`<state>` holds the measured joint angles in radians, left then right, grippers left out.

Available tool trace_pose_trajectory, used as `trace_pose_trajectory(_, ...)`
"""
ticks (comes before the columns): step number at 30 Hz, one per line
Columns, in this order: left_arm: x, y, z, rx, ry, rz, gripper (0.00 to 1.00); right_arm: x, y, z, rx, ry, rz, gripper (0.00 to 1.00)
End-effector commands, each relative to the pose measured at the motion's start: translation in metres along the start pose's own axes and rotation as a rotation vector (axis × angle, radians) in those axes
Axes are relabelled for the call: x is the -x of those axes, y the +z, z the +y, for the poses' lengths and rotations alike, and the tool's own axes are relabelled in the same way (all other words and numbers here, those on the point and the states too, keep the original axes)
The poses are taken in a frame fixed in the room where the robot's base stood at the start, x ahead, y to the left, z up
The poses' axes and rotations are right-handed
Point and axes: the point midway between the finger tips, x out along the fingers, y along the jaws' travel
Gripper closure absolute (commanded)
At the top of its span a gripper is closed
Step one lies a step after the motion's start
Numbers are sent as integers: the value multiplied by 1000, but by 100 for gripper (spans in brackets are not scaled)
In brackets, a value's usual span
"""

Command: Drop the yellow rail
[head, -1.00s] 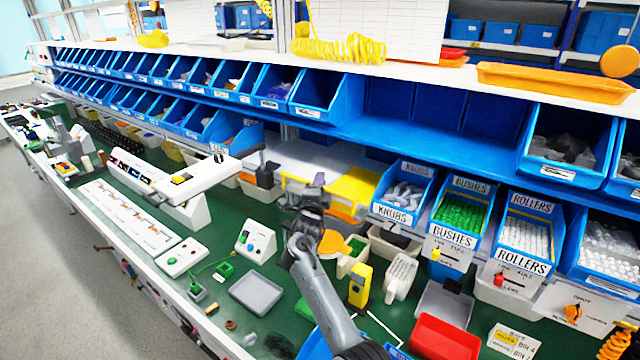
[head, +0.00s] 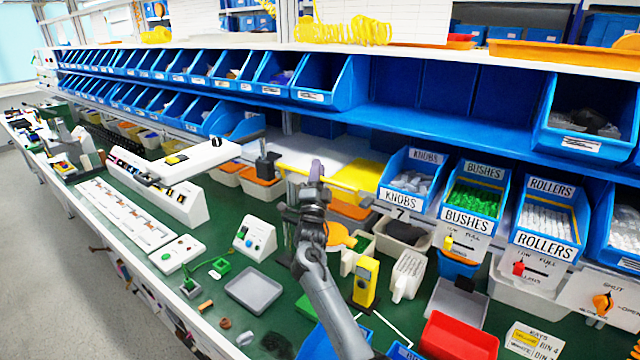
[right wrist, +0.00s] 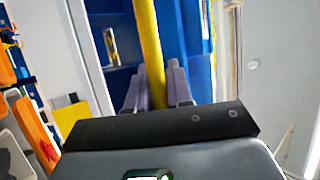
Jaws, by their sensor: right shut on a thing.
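My right gripper (head: 317,172) is raised in front of the lower shelf opening, left of the KNOBS bin, in the head view. In the right wrist view its two grey fingers (right wrist: 158,88) are shut on a long yellow rail (right wrist: 148,40). The rail runs from between the fingers up past the top of that picture. My left gripper is not in view.
A yellow panel (head: 362,180) lies on the lower shelf behind the gripper. KNOBS (head: 408,185), BUSHES (head: 470,203) and ROLLERS (head: 543,222) bins stand to the right. A grey tray (head: 254,290), a yellow device (head: 366,282) and a red bin (head: 458,335) occupy the green bench.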

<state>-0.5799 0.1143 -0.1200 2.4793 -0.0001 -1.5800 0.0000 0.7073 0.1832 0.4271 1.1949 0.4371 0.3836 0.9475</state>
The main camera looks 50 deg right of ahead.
Motion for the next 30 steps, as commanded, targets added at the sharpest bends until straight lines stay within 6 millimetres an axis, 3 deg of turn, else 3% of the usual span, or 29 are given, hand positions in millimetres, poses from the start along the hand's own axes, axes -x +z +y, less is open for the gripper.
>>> trace_pose_trajectory(1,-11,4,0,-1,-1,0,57,4,1,4,12,-26,0,100)
trace_pose_trajectory(9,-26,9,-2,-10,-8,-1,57,7,3,-2,51,-120,-1,100)
trace_pose_trajectory(24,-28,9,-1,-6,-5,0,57,7,3,-4,60,-141,-1,100)
trace_pose_trajectory(25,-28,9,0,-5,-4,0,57,7,3,-4,60,-141,-1,78)
trace_pose_trajectory(29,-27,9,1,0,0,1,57,7,3,-4,59,-141,-1,59)
trace_pose_trajectory(30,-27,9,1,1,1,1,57,7,3,-4,59,-141,-1,59)
